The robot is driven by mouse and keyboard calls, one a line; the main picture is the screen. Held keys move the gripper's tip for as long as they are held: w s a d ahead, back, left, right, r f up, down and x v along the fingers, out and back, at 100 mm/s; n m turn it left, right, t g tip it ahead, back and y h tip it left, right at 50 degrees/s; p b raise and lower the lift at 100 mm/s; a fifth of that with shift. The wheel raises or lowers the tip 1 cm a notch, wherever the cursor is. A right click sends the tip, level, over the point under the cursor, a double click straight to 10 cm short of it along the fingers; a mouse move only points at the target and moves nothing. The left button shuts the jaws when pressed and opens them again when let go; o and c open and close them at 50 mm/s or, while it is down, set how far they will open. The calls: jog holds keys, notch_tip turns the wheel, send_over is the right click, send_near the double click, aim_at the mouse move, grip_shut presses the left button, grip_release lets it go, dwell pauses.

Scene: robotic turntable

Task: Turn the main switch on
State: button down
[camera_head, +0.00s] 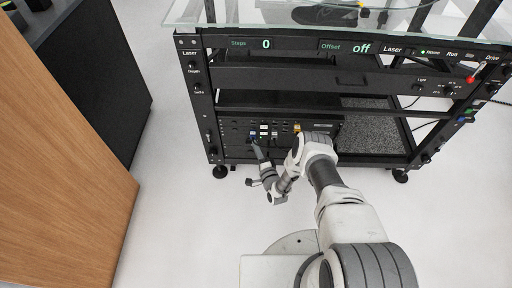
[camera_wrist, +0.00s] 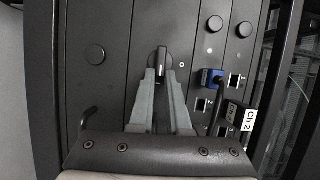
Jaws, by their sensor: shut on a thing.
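The main switch (camera_wrist: 162,60) seems to be the black rotary knob with a raised handle on the dark panel in the wrist view. Its handle stands upright in the picture. My gripper (camera_wrist: 161,76) has its two grey fingertips on either side of the handle's lower part, shut on it. In the head view my gripper (camera_head: 255,146) reaches the lower panel (camera_head: 233,132) at the left of the rack; the switch itself cannot be made out there.
Round knobs (camera_wrist: 95,54) dot the panel. The glass-topped rack (camera_head: 340,75) stands ahead; a wooden panel (camera_head: 60,170) is at left, with clear floor between.

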dwell(0.6)
jog(key=c, duration=0.9)
grip_release()
jog(key=shift+s, duration=0.25)
